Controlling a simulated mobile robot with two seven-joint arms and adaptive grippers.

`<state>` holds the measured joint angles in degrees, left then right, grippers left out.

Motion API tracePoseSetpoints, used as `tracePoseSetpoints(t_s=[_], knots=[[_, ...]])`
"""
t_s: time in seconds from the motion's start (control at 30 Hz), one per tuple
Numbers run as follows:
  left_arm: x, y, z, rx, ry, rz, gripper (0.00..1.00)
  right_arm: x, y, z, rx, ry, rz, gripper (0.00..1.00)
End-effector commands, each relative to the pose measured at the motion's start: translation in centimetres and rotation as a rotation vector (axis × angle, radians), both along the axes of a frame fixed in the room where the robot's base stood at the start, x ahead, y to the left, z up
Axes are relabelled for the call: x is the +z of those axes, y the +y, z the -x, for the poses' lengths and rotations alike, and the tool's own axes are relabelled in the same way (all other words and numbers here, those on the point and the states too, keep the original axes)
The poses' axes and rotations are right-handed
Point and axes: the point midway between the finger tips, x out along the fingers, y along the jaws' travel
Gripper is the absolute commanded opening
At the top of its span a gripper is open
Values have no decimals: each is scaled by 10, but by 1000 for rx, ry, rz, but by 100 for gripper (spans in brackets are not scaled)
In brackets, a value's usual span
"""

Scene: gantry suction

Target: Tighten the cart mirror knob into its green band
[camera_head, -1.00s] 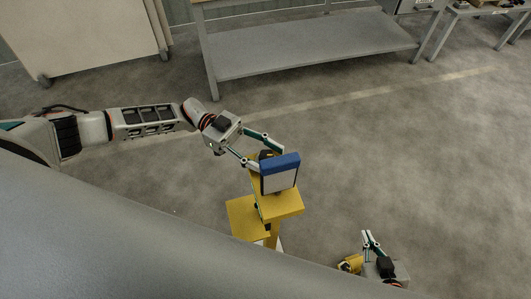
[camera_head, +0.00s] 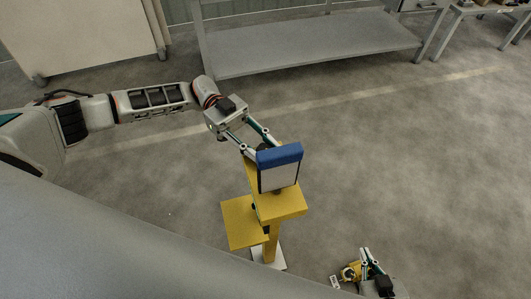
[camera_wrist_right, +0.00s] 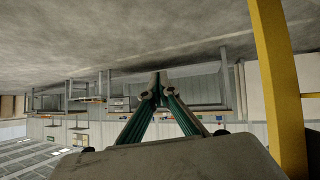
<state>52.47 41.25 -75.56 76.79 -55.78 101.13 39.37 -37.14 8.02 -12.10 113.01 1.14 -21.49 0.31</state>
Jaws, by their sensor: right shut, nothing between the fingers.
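The mirror, a pale panel (camera_head: 278,178) with a blue top edge, stands on a yellow stand (camera_head: 240,222) in the head view. My left gripper (camera_head: 265,150) comes in from the left, its fingers reaching behind the mirror's upper left edge, around or beside a dark part. Its tips are partly hidden, so I cannot tell whether it grips anything. No knob or green band can be made out. My right gripper (camera_head: 365,252) is at the bottom right, apart from the stand. In the right wrist view its fingertips (camera_wrist_right: 158,80) meet, with nothing between them.
A small yellow object (camera_head: 350,272) is beside my right gripper. A yellow post (camera_wrist_right: 280,90) runs down the right of the wrist view. A grey shelf table (camera_head: 310,45) and a pale panel on casters (camera_head: 80,35) stand at the back. The floor right of the stand is clear.

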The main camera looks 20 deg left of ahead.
Motion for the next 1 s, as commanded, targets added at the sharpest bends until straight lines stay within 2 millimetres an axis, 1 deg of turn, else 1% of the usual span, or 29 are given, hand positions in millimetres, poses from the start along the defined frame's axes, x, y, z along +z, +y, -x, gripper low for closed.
tracePoseSetpoints(t_s=[0.03,0.1,0.27,0.43,0.67,0.83,0.87,0.9,0.93,1.0], knots=[[-4,-1,-1,-24,4,7,5,-15,-1,4,1,12,6,0],[-4,-1,-1,-59,5,6,5,-23,-3,6,3,18,15,0],[-4,-1,-1,-137,9,7,5,-32,-9,0,2,5,36,0],[-1,0,-1,-193,7,6,5,-33,-15,-9,2,-11,54,0],[3,0,-2,-209,1,3,5,-28,-14,-12,5,-18,58,0],[4,0,-2,-208,1,3,5,-29,-13,-10,6,-16,55,0],[4,0,-2,-208,1,3,31,-29,-13,-9,6,-16,55,0],[4,0,-2,-207,1,3,42,-30,-13,-9,6,-14,55,0],[4,0,-2,-207,0,2,44,-30,-13,-9,6,-14,55,0],[3,0,-1,-208,1,1,44,-31,-13,-8,6,-11,54,0]])
